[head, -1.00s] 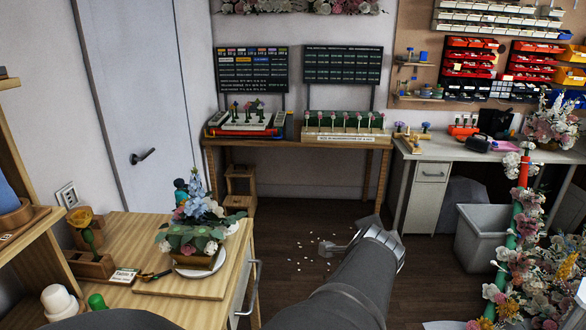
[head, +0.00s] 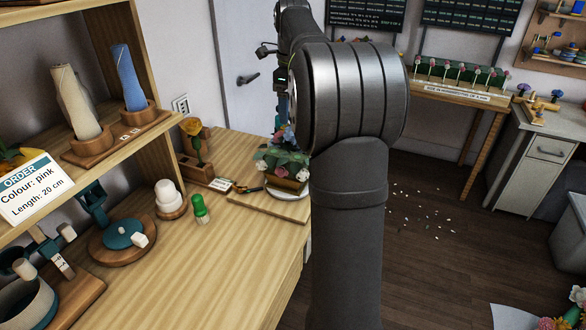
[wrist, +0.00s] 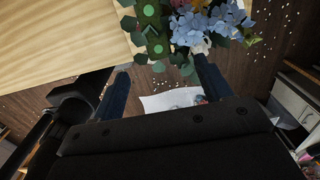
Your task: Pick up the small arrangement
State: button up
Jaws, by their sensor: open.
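The small arrangement (head: 283,165) has blue, white and pink flowers, green leaves and a wooden base. It sits on a white plate on a wooden board at the table's far end, and my arm hides its right side in the head view. In the wrist view its blue flowers (wrist: 197,27) show at the top, cut off by the frame edge. My gripper (wrist: 160,65) is open and empty, its fingers apart. The flowers lie beyond the fingertips, mostly toward the right finger. In the head view the fingers are hidden or too small to make out.
The wooden table (head: 245,245) also holds a yellow flower in a wooden stand (head: 197,150), a green bottle (head: 200,208) and a white domed item (head: 168,195). A shelf with spools (head: 128,80) and an order card (head: 33,190) stands left. Petals litter the floor.

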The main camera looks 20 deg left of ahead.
aim_at(285, 154)
jog(key=f, duration=0.3)
jog(key=a+f, duration=0.1)
jog(key=f, duration=0.3)
jog(key=s+f, duration=0.1)
jog(key=f, duration=0.3)
jog(key=shift+a, duration=0.4)
jog(key=shift+w+d+f, duration=0.1)
jog(key=shift+w+f, duration=0.05)
jog(key=shift+f, duration=1.35)
jog(key=shift+w+d+f, duration=0.1)
jog(key=shift+f, duration=1.4)
grip_shut()
jog(key=shift+r, duration=0.1)
